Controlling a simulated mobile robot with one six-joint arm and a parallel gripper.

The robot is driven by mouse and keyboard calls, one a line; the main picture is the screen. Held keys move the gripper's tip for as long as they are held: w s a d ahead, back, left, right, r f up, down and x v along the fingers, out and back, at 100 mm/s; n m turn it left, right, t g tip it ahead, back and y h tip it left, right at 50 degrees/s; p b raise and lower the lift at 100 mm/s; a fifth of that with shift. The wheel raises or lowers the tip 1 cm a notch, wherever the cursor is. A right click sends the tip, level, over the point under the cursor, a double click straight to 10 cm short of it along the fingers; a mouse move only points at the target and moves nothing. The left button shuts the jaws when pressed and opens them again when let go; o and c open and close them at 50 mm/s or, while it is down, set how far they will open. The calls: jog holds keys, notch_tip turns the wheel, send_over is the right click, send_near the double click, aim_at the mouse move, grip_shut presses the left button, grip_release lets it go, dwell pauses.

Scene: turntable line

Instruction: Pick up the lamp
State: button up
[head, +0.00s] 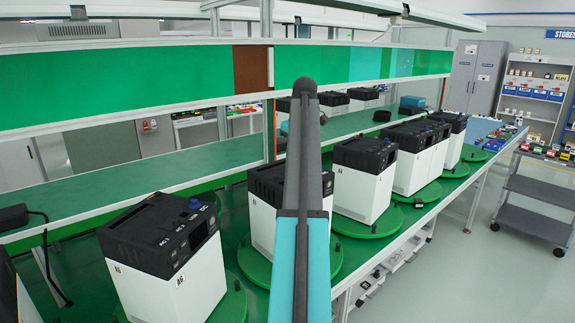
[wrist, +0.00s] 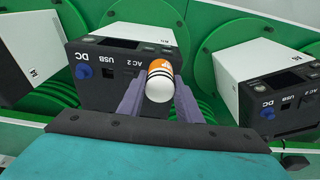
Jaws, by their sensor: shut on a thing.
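In the wrist view my gripper (wrist: 159,81) has its two purple-grey fingers shut on a small rounded white cylinder with an orange band, which I take to be the lamp (wrist: 158,89). Its white end faces the camera. Behind it is a black-and-white power unit (wrist: 93,87) with a blue knob, marked DC, USB and AC 2. I cannot tell whether the lamp touches this unit. In the head view my arm rises through the middle, and neither the gripper nor the lamp can be made out.
Several black-topped white units (head: 160,250) stand on green round turntables (head: 335,258) along the bench. Another unit (wrist: 272,85) is close on the right in the wrist view. A green shelf (head: 110,182) runs behind. A grey cart (head: 535,190) stands right, beside open floor.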

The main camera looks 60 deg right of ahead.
jog(key=s+a+r+b, duration=0.1)
jog(key=s+b, duration=0.2)
jog(key=s, duration=0.7)
jog(key=shift+s+a, duration=0.2)
jog(key=shift+s, duration=0.2)
dwell(0.4)
